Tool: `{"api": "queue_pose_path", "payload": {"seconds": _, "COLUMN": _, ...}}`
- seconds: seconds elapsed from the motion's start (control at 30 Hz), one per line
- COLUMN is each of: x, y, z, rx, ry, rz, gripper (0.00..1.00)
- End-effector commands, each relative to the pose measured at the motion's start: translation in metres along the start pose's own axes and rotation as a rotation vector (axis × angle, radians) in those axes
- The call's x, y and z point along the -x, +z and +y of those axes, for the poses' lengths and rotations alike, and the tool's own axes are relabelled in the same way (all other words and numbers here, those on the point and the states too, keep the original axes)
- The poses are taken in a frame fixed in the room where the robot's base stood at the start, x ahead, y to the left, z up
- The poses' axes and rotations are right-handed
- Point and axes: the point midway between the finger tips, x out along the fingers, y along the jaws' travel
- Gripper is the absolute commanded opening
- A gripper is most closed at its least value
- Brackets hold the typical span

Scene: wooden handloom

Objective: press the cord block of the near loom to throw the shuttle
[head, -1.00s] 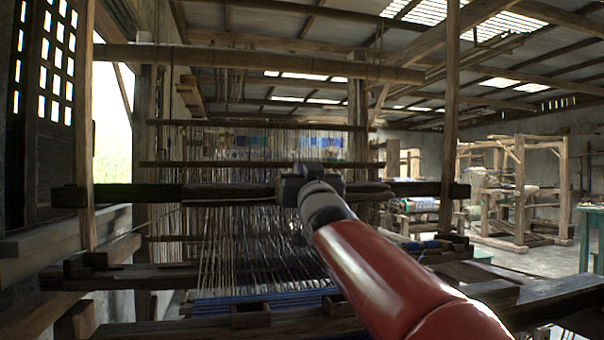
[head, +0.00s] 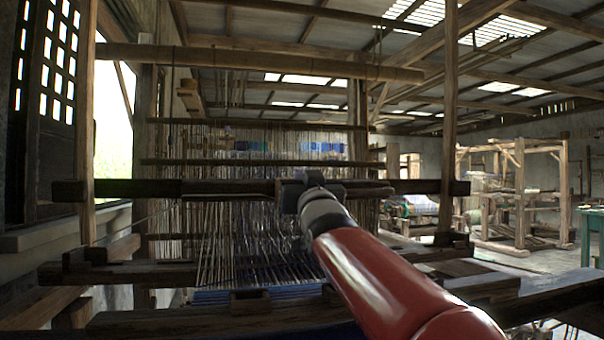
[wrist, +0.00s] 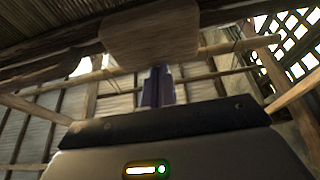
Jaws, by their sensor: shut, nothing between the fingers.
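The near loom (head: 250,187) fills the left and middle of the head view, with threads hanging behind its dark crossbar. My gripper (head: 307,178) is at the middle of that crossbar in the head view, seen from behind, so its fingers are hidden there. In the wrist view the closed fingers (wrist: 157,86) point up towards a pale wooden block (wrist: 150,38), which looks like the cord block. The fingertips are just below or against the block; I cannot tell whether they touch. Nothing is held. The shuttle cannot be made out.
Wooden posts (head: 449,120) stand at both sides of the loom, and a thick beam (head: 260,60) crosses above. A low front beam (head: 220,322) lies before me. Another loom frame (head: 518,190) stands on the open floor at the right.

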Motion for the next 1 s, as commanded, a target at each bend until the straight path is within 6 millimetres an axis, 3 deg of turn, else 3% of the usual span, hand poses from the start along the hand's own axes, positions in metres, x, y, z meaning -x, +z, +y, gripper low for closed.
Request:
{"api": "queue_pose_path", "payload": {"seconds": 0.23, "x": -0.003, "y": -0.005, "z": 0.001, "rx": 0.001, "ry": 0.001, "rz": -0.007, "gripper": 0.0}}
{"api": "queue_pose_path", "payload": {"seconds": 0.47, "x": -0.011, "y": -0.048, "z": 0.004, "rx": 0.002, "ry": 0.002, "rz": 0.0, "gripper": 0.0}}
{"api": "queue_pose_path", "payload": {"seconds": 0.53, "x": 0.011, "y": -0.036, "z": 0.003, "rx": -0.002, "ry": 0.0, "rz": -0.001, "gripper": 0.0}}
{"api": "queue_pose_path", "payload": {"seconds": 0.7, "x": 0.045, "y": -0.037, "z": 0.003, "rx": -0.003, "ry": 0.0, "rz": 0.001, "gripper": 0.0}}
{"api": "queue_pose_path", "payload": {"seconds": 1.0, "x": 0.087, "y": -0.04, "z": 0.004, "rx": 0.001, "ry": 0.002, "rz": 0.001, "gripper": 0.0}}
